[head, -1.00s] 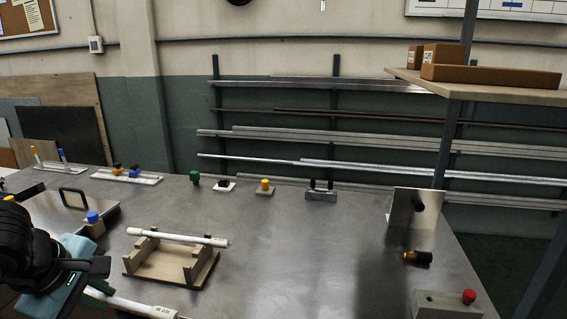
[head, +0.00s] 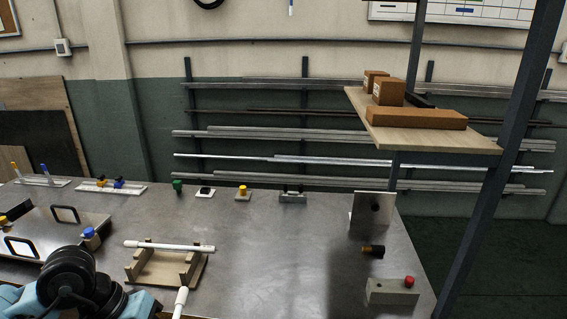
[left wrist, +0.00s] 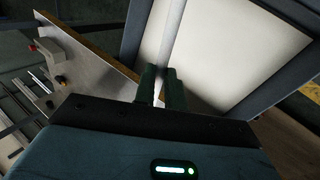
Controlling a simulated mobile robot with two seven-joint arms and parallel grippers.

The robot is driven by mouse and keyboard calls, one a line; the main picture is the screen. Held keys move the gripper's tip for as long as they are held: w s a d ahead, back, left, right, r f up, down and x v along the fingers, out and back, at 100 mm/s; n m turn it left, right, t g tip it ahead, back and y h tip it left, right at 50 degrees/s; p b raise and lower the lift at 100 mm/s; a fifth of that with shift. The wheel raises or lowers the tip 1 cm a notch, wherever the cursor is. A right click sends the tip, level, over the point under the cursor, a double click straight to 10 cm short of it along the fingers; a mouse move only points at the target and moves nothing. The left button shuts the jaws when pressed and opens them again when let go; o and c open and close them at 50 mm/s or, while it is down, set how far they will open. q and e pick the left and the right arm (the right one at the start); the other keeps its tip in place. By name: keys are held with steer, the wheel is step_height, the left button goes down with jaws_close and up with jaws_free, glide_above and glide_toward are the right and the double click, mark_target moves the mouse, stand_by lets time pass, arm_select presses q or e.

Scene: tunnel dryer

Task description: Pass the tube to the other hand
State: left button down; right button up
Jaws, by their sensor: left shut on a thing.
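My left arm comes in at the bottom left of the head view. A white tube (head: 181,301) shows there only by its upper end, tilted steeply; the rest is below the frame edge. In the left wrist view my left gripper (left wrist: 161,84), with green fingers, is shut on the tube (left wrist: 175,40), whose pale length runs away from the fingertips. Another white tube (head: 165,246) lies across a wooden cradle (head: 150,275) on the table. My right gripper is in neither view.
The metal table (head: 280,240) is clear in its middle. At its right are an upright plate (head: 364,210), a yellow-black knob (head: 374,250) and a grey block with a red button (head: 390,292). A shelf (head: 430,140) with brown boxes overhangs at the right. Small fixtures line the back edge.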

arm_select(q)
steer(key=shift+s+d+r+m, duration=0.2)
steer(key=shift+d+r+m, duration=0.1)
steer(key=shift+r, duration=0.05)
steer(key=shift+s+d+f, duration=0.1)
steer(key=shift+f, duration=0.05)
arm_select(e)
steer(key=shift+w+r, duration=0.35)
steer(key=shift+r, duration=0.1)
